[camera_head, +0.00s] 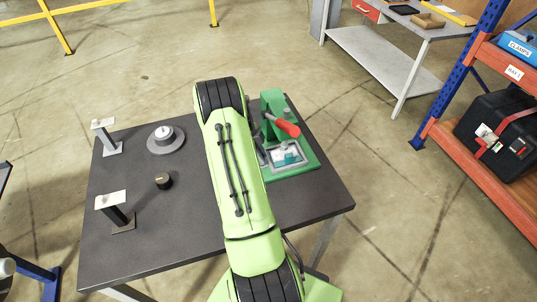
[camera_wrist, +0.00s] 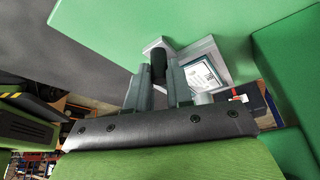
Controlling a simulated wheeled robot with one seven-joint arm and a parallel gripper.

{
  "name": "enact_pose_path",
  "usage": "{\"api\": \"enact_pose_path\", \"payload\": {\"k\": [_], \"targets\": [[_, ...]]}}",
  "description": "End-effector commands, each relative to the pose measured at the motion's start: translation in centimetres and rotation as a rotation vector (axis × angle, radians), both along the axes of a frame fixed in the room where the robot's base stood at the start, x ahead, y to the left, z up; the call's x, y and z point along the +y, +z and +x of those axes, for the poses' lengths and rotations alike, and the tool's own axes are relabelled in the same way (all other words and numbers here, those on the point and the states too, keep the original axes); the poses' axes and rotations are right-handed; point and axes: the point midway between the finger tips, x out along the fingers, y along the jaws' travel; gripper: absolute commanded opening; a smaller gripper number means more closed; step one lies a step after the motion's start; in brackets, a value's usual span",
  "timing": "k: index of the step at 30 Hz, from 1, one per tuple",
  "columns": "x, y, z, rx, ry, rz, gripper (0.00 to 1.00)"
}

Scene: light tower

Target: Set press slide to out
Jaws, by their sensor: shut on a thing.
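The green press (camera_head: 276,108) with a red lever (camera_head: 287,128) stands at the right of the dark table. Its grey slide (camera_head: 273,163), a tray-like frame with a teal and white part inside, lies at the front of the green base, beside my arm. In the wrist view the slide (camera_wrist: 187,49) shows at the upper middle, with a dark round knob (camera_wrist: 158,64) at its near side. My gripper (camera_wrist: 158,80) is shut on this knob, one grey finger on each side. In the head view my arm hides most of the gripper and the knob.
The dark table (camera_head: 190,213) also bears a round grey base with a white button (camera_head: 165,136), a small black knob (camera_head: 163,181) and two stands with pale plates (camera_head: 104,123) (camera_head: 111,199). A shelf rack (camera_head: 468,154) stands at the right.

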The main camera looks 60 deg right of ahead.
Motion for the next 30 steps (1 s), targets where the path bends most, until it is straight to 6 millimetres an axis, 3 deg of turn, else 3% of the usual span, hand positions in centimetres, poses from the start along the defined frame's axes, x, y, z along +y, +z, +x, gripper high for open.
{"api": "enact_pose_path", "payload": {"k": [1, 3, 10, 15, 24, 25, 29, 30], "targets": [[1.3, -0.4, 1.7, -0.009, 0.017, 0.001, 0.00], [2.8, -0.4, 3.2, -0.011, 0.018, 0.002, 0.00], [6.8, -0.2, 7.2, -0.009, 0.012, -0.001, 0.00], [8.0, 0.0, 8.3, -0.008, 0.008, -0.001, 0.00], [8.2, 0.0, 8.5, -0.010, 0.011, 0.002, 0.00], [8.2, 0.0, 8.5, -0.010, 0.011, 0.002, 0.25], [8.2, 0.0, 8.4, -0.009, 0.010, 0.003, 0.45], [8.2, 0.0, 8.4, -0.008, 0.010, 0.002, 0.46]]}}
